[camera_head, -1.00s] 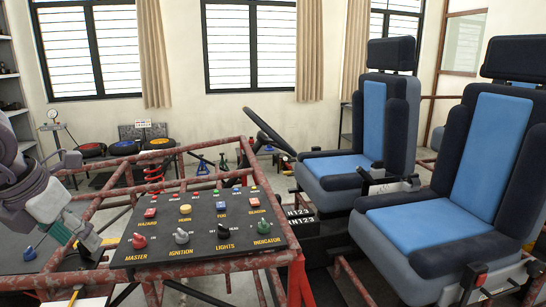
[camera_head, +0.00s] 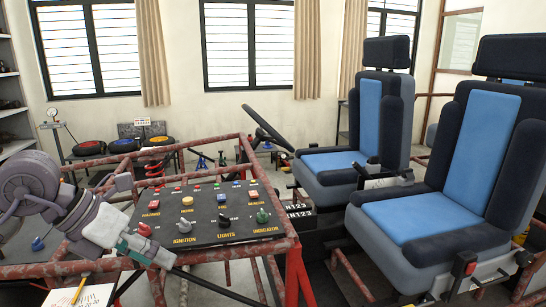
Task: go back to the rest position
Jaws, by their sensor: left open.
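My left arm comes in from the left in the head view. My left gripper (camera_head: 155,253) is open and appears empty. It is in front of the near left corner of the black control panel (camera_head: 237,233) and hides the lettering below the red master switch (camera_head: 145,229). I cannot tell whether it touches the panel. The ignition (camera_head: 184,227), lights (camera_head: 224,221) and indicator (camera_head: 262,216) switches stand in the front row. Coloured buttons line the back rows. My right gripper is not in view.
The rusty red tube frame (camera_head: 220,256) surrounds the panel. Two blue and black seats (camera_head: 485,140) stand at the right, with a steering wheel (camera_head: 265,127) behind the panel. A paper with a pencil (camera_head: 75,297) lies at the lower left. Several wheels (camera_head: 124,146) rest at the back left.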

